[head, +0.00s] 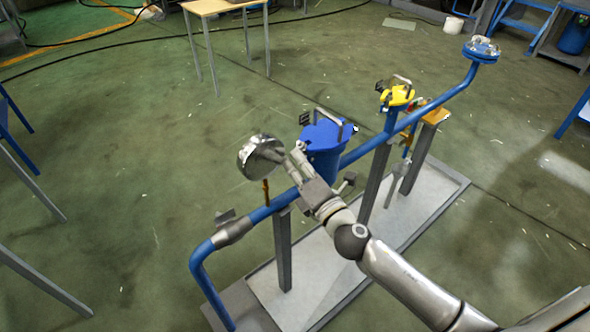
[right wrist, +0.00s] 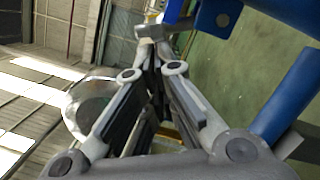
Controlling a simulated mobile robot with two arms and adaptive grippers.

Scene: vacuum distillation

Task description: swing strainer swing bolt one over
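The strainer (head: 324,148) is a blue pot with a blue lid and a grey handle, set on the blue pipe in the head view. Dark swing bolts show at its rim, one at the back left (head: 305,118) and one at the lower right (head: 349,180). My right gripper (head: 291,156) is at the strainer's left side. In the right wrist view its fingers (right wrist: 152,68) come close together just below a grey metal swing bolt head (right wrist: 153,33), and seem shut on that bolt. The contact itself is partly hidden. My left gripper is not in view.
A round chrome gauge (head: 260,156) stands on the pipe just left of my right gripper. A yellow-topped fitting (head: 397,95) and a flanged pipe end (head: 481,49) lie farther along. Grey posts carry the pipe above a pale base plate (head: 425,200). Open green floor surrounds it.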

